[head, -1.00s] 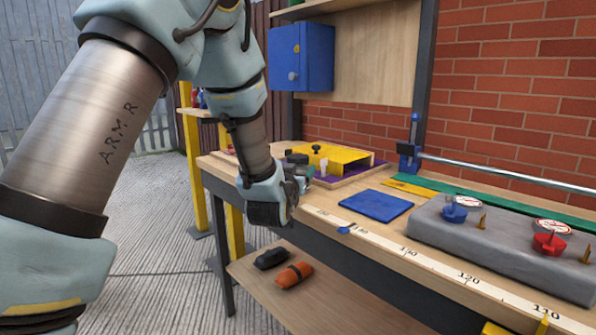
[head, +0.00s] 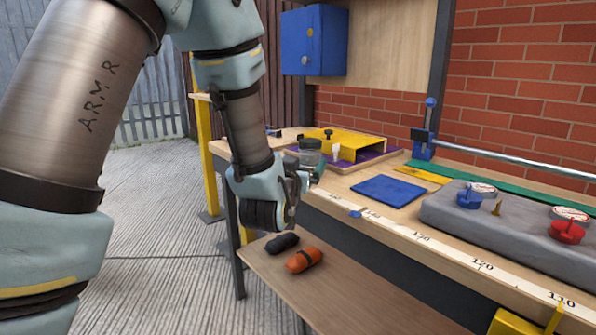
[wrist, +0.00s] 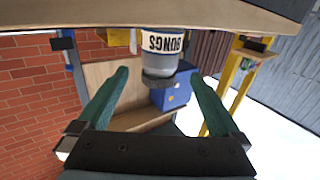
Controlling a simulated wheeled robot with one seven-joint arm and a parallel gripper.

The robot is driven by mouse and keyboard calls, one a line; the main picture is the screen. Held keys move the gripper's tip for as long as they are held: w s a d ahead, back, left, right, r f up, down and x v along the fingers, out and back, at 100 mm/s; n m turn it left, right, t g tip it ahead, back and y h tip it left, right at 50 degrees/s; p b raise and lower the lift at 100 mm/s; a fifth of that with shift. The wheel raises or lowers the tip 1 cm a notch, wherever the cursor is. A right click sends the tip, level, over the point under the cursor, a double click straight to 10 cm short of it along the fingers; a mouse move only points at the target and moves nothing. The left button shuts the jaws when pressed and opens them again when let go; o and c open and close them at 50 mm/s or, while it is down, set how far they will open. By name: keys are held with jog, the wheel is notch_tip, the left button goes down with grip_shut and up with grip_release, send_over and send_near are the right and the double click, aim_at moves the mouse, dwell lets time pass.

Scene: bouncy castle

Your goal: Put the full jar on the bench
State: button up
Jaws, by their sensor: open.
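A clear jar (head: 310,148) with a grey lid stands upright at the front edge of the bench (head: 400,212), towards its far end. In the wrist view, which is upside down, the jar (wrist: 162,42) carries a white label reading "BUNGS". I cannot tell how full it is. My gripper (wrist: 159,73) is open, its green fingers spread to either side of the jar's lid in the picture, with gaps between. In the head view my gripper (head: 305,178) is at the bench's front edge, just below and in front of the jar, hiding its lower part.
A yellow box (head: 352,143) sits on a purple-lined tray behind the jar, with a small white piece nearby. A blue mat (head: 388,191) and a grey block (head: 510,225) with gauges lie to the right. The lower shelf (head: 330,290) holds an orange roll (head: 303,260) and a black roll (head: 282,243).

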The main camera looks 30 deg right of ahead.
jog(key=shift+v, duration=2.35)
jog(key=w+a+f+n+g+y, duration=0.2)
jog(key=w+a+f+y, duration=0.2)
jog(key=a, duration=0.4)
jog(key=w+a+f+n+g+y, duration=0.1)
jog(key=w+a+f+n+y, duration=0.2)
jog(key=a, duration=0.5)
jog(key=s+a+f+n+g+y, duration=0.1)
jog(key=s+a+g+y, duration=0.1)
jog(key=a, duration=0.5)
jog(key=s+a+f+n+g+y, duration=0.1)
jog(key=s+a+f+g, duration=0.1)
jog(key=a, duration=0.5)
jog(key=s+a+f+g+y, duration=0.2)
jog(key=s+a+g, duration=0.2)
jog(key=a, duration=0.4)
jog(key=shift+s+n+y, duration=0.3)
jog(key=shift+s+n, duration=0.1)
jog(key=shift+s, duration=0.35)
notch_tip(320, 180, up, 20)
jog(key=p, duration=1.9)
jog(key=shift+p, duration=0.3)
